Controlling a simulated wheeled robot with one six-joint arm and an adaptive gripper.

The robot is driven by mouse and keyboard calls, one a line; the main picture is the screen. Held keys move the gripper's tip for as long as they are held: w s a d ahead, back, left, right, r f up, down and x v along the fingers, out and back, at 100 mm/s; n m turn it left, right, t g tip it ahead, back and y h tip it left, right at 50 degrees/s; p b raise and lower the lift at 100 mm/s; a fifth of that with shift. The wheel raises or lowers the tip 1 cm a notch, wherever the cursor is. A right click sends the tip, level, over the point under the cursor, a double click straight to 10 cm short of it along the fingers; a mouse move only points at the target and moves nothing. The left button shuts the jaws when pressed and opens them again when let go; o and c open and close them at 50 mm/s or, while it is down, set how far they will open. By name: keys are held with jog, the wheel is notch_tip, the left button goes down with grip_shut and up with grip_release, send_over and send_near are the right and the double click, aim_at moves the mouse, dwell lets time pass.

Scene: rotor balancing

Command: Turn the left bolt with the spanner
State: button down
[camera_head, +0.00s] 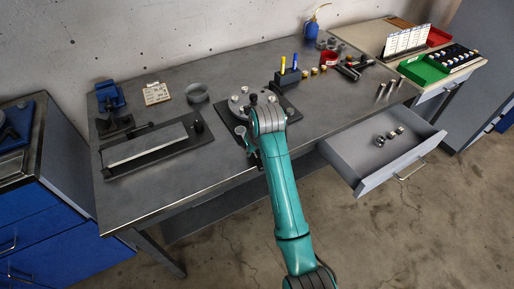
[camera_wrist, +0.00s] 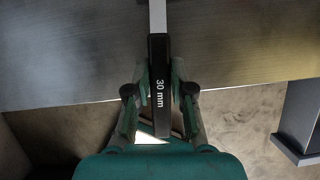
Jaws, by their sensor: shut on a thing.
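My gripper (camera_wrist: 160,88) is shut on the black handle of the spanner (camera_wrist: 159,70), marked "30 mm". A bright metal shank runs from the handle out of the top of the wrist view, so the spanner's head is not seen there. In the head view my arm reaches over the table's front edge to a grey round rotor (camera_head: 236,102) on a dark base plate. Several small bolts stand on the rotor. My arm covers part of the rotor, and I cannot tell whether the spanner touches the left bolt.
A long flat device (camera_head: 150,145) lies left of the rotor. A pen holder (camera_head: 287,79) stands behind it. An open drawer (camera_head: 375,160) with several metal parts juts out at right. A green bin (camera_head: 423,70) is at the back right. The table's front left is clear.

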jog(key=shift+d, duration=0.1)
dwell(0.3)
jog(key=shift+w+d+n, duration=0.15)
jog(key=shift+n, duration=0.15)
jog(key=shift+r, duration=0.25)
jog(key=shift+r, duration=1.3)
jog(key=shift+r, duration=0.1)
jog(key=shift+r, duration=1.4)
